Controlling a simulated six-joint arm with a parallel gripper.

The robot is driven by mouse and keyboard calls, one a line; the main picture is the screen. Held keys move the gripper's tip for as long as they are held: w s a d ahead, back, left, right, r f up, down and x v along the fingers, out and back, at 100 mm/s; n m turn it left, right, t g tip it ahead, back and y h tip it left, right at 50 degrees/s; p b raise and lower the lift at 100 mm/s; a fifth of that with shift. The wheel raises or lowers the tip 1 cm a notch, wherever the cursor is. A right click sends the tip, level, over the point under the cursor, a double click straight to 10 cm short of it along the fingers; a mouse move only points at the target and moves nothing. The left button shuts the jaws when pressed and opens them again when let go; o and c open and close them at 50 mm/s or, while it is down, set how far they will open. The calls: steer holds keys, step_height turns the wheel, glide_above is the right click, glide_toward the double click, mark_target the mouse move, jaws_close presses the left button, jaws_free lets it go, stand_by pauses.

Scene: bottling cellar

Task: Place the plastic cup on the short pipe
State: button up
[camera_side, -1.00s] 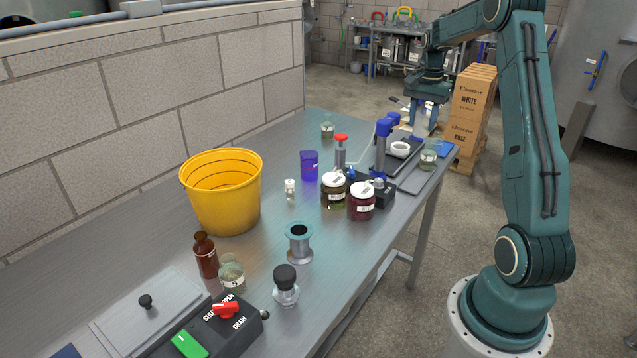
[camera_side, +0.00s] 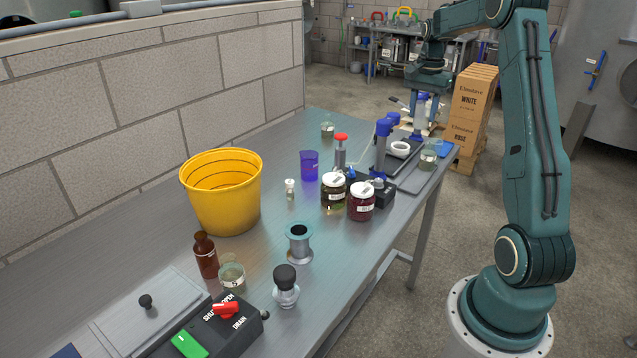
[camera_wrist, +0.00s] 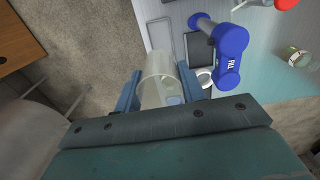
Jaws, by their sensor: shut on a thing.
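The plastic cup (camera_side: 420,112), clear and see-through, is held up over the far right end of the bench. In the wrist view the cup (camera_wrist: 157,70) sits between the two blue fingers of my gripper (camera_wrist: 158,88), which is shut on it. In the side view my gripper (camera_side: 421,100) is at the far end, partly behind blue-topped fittings. The short pipe (camera_side: 300,251) is a grey metal spool with a teal top flange and dark bore. It stands upright on the bench near the front edge, well away from my gripper, with its top bare.
Two lidded jars (camera_side: 361,203) stand between the pipe and my gripper. Blue-topped fill spouts (camera_side: 382,145) rise close to the held cup. A purple cup (camera_side: 309,166), a yellow bucket (camera_side: 222,195), a brown bottle (camera_side: 205,256) and a black-knobbed stopper (camera_side: 285,285) stand around the pipe.

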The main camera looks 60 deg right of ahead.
steer(key=w+a+r+n, duration=0.2)
steer(key=w+a+n, duration=0.3)
steer(key=a, duration=0.4)
step_height(320, 180, up, 6)
steer(key=n, duration=1.3)
glide_above(299, 230)
step_height(299, 230, down, 16)
steer(key=shift+r, duration=0.1)
steer(key=shift+f, duration=2.2)
steer(key=shift+f, duration=0.15)
